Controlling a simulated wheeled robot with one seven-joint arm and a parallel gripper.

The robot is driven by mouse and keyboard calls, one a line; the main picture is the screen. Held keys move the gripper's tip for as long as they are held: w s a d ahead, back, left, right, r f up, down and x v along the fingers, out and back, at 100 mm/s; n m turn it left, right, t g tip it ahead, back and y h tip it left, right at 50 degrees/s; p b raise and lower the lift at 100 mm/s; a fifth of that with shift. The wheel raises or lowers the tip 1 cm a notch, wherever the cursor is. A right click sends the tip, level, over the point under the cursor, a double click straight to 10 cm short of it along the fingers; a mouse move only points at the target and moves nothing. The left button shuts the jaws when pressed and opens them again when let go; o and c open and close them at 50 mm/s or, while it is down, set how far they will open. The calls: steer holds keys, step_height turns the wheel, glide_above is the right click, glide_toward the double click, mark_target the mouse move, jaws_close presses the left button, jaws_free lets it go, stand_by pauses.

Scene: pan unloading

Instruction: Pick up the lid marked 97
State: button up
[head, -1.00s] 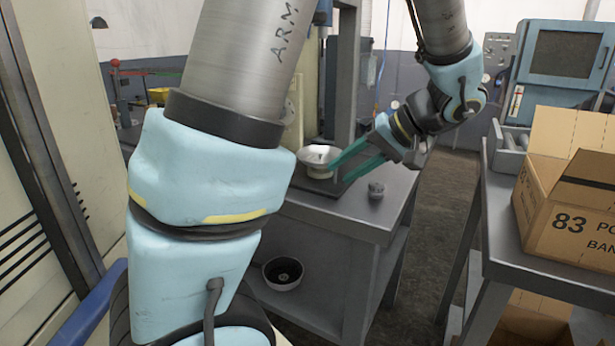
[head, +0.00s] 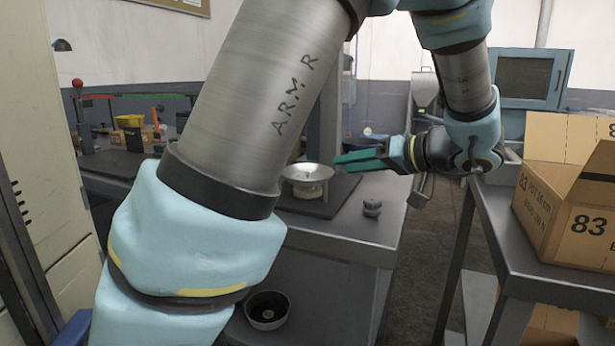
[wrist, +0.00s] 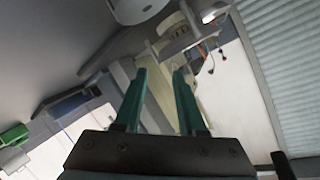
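No marking 97 is readable, so I cannot tell for sure which thing is the lid. A shallow silver dish-shaped piece (head: 308,174) sits on a pale round base on the bench, partly behind my arm in the head view. A small grey knob-like piece (head: 372,207) stands on the bench to its right. My gripper (head: 336,161) has teal fingers pointing left, in the picture just right of the silver piece and slightly above it. In the wrist view my gripper (wrist: 160,72) has its fingers apart with nothing between them.
A dark round bowl (head: 267,312) lies on the bench's lower shelf. A cardboard box (head: 560,205) marked 83 stands on the right-hand table (head: 500,262). A gap of floor separates that table from the bench. A pale cabinet (head: 62,200) is at the left.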

steer(key=x, duration=0.4)
steer(key=shift+a+f+p, duration=0.1)
steer(key=shift+a+p, duration=0.2)
jaws_close()
stand_by(1.1)
